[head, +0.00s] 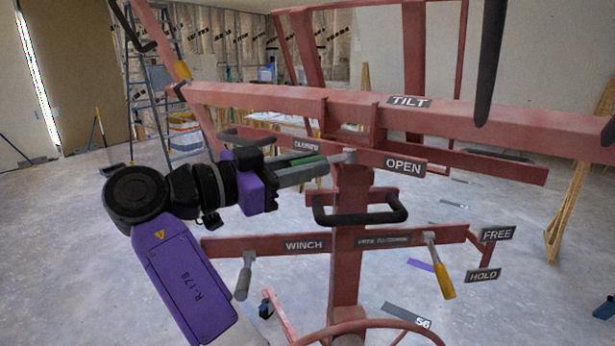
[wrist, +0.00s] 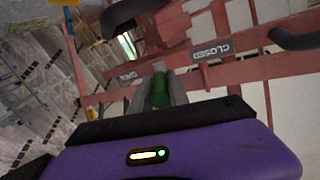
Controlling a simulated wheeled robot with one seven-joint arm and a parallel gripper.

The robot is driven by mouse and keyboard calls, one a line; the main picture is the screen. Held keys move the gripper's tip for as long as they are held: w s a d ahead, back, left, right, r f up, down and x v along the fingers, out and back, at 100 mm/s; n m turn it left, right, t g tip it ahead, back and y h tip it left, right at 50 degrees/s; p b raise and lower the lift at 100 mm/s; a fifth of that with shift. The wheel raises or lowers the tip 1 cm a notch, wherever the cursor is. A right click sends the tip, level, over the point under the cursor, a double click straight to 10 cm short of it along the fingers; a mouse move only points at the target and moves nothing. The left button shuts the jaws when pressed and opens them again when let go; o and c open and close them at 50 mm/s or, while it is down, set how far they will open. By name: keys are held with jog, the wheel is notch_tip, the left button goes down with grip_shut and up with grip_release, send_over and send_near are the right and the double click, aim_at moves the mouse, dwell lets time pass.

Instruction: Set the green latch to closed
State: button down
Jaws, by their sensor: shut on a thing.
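The green latch (head: 308,160) is a lever with a green grip, on the red lift frame. In the head view it points left from its pivot, just below the small CLOSED label (head: 307,146) and away from the OPEN label (head: 404,166). My gripper (head: 305,170) comes from the left and is shut on the green grip. In the wrist view the green grip (wrist: 158,90) sits between my two grey fingers (wrist: 159,92), with the CLOSED label (wrist: 211,50) upside down at upper right. Whether the latch sits fully at its end stop cannot be told.
A red beam marked TILT (head: 409,102) runs above my gripper. A black loop handle (head: 360,213) stands to its right. Below are the WINCH lever (head: 243,277), a yellow-handled lever (head: 440,268) by FREE and HOLD signs, and a red wheel (head: 370,331). Open floor lies left.

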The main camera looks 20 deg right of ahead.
jog(key=shift+w+m+g, duration=0.2)
jog(key=shift+m+g, duration=0.1)
jog(key=shift+g, duration=0.1)
jog(key=c, duration=1.3)
grip_release()
jog(key=shift+a, duration=0.1)
jog(key=shift+s+a+b, duration=0.2)
jog(key=shift+a, duration=1.05)
jog(key=shift+s+a+b, duration=0.25)
jog(key=shift+a, duration=1)
jog(key=shift+s+a+b, duration=0.2)
jog(key=shift+a, duration=1.05)
